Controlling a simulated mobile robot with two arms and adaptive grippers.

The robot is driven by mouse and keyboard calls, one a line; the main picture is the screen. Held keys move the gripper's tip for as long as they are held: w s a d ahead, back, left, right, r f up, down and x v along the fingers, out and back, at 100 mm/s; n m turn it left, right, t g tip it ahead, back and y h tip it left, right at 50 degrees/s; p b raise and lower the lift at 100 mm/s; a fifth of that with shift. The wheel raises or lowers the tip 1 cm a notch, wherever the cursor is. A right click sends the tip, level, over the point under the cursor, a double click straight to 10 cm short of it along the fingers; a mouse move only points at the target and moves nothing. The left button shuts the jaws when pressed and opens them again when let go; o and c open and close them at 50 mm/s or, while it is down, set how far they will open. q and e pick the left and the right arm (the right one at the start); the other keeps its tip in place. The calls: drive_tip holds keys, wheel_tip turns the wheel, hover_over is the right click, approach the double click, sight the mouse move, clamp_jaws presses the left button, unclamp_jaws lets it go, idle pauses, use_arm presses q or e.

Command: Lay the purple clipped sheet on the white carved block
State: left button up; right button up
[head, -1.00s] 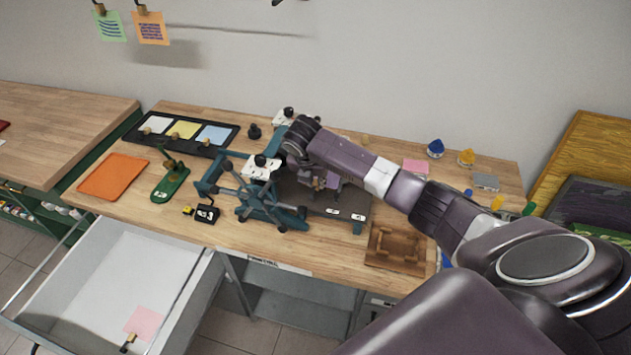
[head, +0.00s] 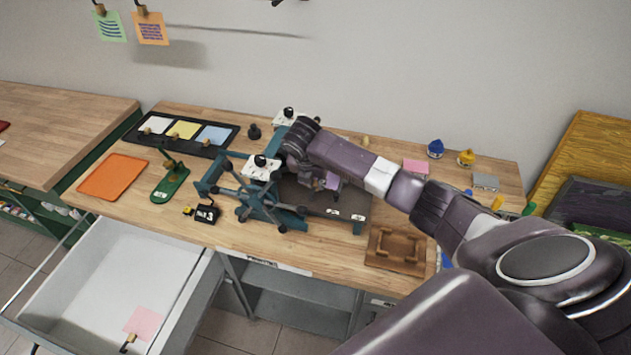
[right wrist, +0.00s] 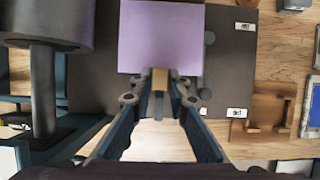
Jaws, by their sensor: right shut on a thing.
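The purple sheet (right wrist: 160,37) stretches out flat ahead of my right gripper (right wrist: 160,88) in the right wrist view. A tan clip (right wrist: 160,78) is on its near edge, and the gripper is shut on that clip. In the head view, the sheet (head: 331,181) shows partly below my right gripper (head: 318,178), over the dark bed (head: 352,203) of the teal press. I cannot tell the height between sheet and bed. I cannot make out the white carved block in either view; the sheet or my arm may cover it. My left gripper is not in view.
The teal press (head: 258,205) stands left of the gripper, with rods and a white plate close by. A wooden frame (head: 398,248) lies to the right of the bed. A black tray (head: 167,147) holds several coloured sheets. An open drawer (head: 105,290) juts out front left.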

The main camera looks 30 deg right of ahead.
drive_tip(key=o, duration=0.8)
drive_tip(key=shift+r, duration=4)
drive_tip(key=shift+s+f, duration=0.1)
